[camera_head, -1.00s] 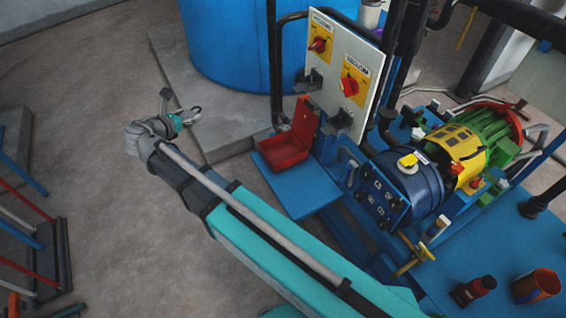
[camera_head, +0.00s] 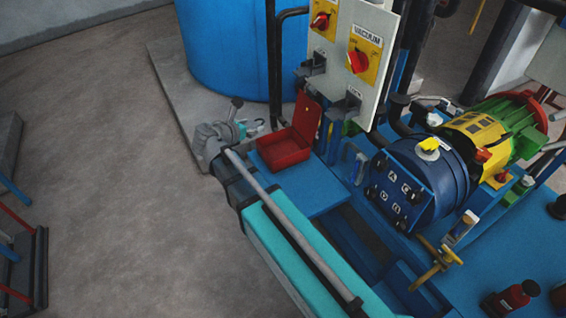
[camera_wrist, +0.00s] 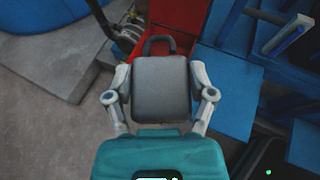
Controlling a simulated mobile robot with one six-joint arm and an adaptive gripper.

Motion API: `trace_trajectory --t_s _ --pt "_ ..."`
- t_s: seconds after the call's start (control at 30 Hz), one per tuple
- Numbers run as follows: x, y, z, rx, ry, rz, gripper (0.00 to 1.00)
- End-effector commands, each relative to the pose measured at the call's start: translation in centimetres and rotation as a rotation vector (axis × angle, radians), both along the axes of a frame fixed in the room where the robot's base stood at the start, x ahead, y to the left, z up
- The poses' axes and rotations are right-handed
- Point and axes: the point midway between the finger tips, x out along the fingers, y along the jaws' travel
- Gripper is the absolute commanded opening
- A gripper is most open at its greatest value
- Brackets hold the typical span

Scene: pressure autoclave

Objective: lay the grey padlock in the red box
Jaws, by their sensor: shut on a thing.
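The grey padlock (camera_wrist: 160,90) fills the middle of the wrist view, its dark shackle pointing up the picture. My gripper (camera_wrist: 160,97) is shut on its body, one finger on each side. In the head view my gripper (camera_head: 255,127) is small, just left of the red box, and the padlock is hard to make out there. The red box (camera_head: 283,153) stands on a blue platform with its lid raised. In the wrist view the red box (camera_wrist: 180,18) lies beyond the shackle, partly hidden behind the padlock.
The blue platform (camera_head: 315,195) has bare room in front of the box. A panel with red switches (camera_head: 358,62) stands behind it. A blue motor housing (camera_head: 425,185) and pipes are to the right. A large blue tank (camera_head: 225,50) is behind.

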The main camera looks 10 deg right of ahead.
Motion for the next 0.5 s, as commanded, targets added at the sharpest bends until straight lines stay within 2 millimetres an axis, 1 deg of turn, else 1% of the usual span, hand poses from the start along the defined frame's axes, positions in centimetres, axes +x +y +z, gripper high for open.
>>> trace_trajectory --t_s 0.03,0.2,0.33,0.5 --pt "-0.1 -1.1 -1.6 0.0 0.0 -0.012 0.17" --pt "-0.2 -3.6 -3.6 -0.001 -0.001 -0.039 0.17" --pt "-0.2 -4.7 -4.5 -0.001 -0.001 -0.052 0.17" --pt "-0.2 -5.4 -4.7 -0.001 -0.001 -0.06 0.17"
